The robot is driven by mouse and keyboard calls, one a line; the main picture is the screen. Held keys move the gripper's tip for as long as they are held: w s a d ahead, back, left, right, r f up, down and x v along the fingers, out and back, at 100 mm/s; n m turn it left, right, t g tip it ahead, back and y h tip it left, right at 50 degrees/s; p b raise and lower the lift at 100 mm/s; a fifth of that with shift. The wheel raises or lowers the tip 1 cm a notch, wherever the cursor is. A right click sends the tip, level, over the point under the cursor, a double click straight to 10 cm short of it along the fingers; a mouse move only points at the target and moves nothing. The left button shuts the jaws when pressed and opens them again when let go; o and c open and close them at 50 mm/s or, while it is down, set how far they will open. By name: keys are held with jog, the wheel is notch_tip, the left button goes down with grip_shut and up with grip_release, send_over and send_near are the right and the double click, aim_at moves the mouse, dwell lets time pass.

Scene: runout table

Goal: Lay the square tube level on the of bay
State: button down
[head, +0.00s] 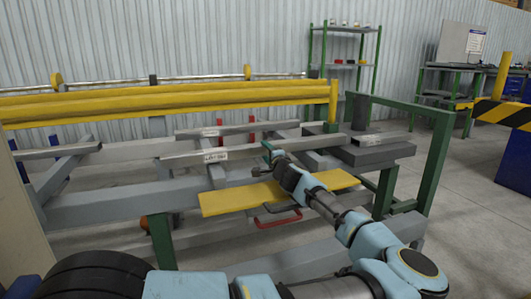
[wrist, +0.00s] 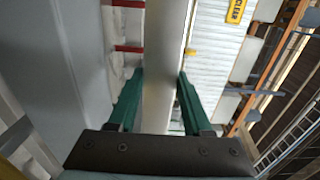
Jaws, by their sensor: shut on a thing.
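A long grey square tube (head: 310,144) runs left to right across the middle of the runout table in the head view. My gripper (head: 268,151) is shut on it near its middle, reaching in from the front right. In the wrist view the tube (wrist: 165,60) passes between the two green fingers of my gripper (wrist: 160,80). A white label (head: 215,156) shows by the tube's left half; its lettering is too small to read surely. A second grey bar (head: 240,129) lies behind, roughly parallel. I cannot tell whether the held tube touches the supports beneath.
A yellow board (head: 235,199) and a red handle (head: 278,219) are at the table's front. Yellow rails (head: 150,104) run behind, a green frame (head: 440,150) stands at right, and dark grey blocks (head: 380,151) lie near the tube's right end. Open floor (head: 480,220) lies right.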

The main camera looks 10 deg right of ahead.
jog(key=shift+f, duration=0.35)
jog(key=shift+c, duration=1.6)
grip_release()
jog(key=shift+s+r+p, duration=0.15)
jog(key=shift+r+p, duration=0.15)
jog(key=shift+r, duration=0.25)
jog(key=s, duration=0.4)
jog(key=s+d, duration=0.1)
jog(key=s, duration=0.2)
jog(key=s+p, duration=0.1)
jog(key=s, duration=0.3)
jog(key=shift+s+d+f, duration=0.15)
jog(key=shift+s+d, duration=0.1)
jog(key=shift+s, duration=0.1)
